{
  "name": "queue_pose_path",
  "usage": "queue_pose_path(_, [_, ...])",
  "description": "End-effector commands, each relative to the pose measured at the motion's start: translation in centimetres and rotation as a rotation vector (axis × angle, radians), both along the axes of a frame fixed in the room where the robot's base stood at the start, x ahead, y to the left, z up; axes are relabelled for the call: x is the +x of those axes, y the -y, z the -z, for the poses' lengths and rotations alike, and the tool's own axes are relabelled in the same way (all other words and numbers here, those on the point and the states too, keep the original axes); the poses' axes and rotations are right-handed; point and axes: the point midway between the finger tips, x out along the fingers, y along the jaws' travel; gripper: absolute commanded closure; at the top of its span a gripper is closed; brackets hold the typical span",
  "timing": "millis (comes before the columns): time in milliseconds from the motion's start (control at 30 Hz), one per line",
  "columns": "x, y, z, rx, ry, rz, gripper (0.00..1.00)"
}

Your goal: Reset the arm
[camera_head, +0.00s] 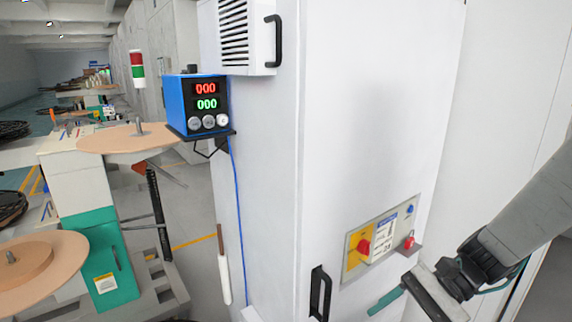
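My arm (515,215) reaches in from the right edge, slanting down and left to a dark wrist joint (463,268). My gripper (388,301) is at the lower right, in front of the white cabinet (375,120) and below its switch panel. A teal finger shows, pointing down and left. The second fingertip is not clear, so I cannot tell whether the gripper is open or shut. I see nothing held in it.
The cabinet's switch panel (378,240) has a red knob on yellow (363,246) and a red padlock-like item (408,242). A black handle (320,293) sticks out lower left of it. A blue display box (197,103) and rewind discs (128,138) stand left.

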Motion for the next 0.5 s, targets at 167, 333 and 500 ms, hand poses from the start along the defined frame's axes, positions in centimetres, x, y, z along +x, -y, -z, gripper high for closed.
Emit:
queue_pose_path(167, [-4.4, 2.4, -2.2, -0.255, 0.189, -0.303, 0.41])
queue_pose_path(333, [-7.0, 5.4, -4.4, -0.499, 0.365, -0.534, 0.41])
queue_pose_path(500, [-8.6, 8.0, -7.4, -0.720, 0.539, -0.694, 0.41])
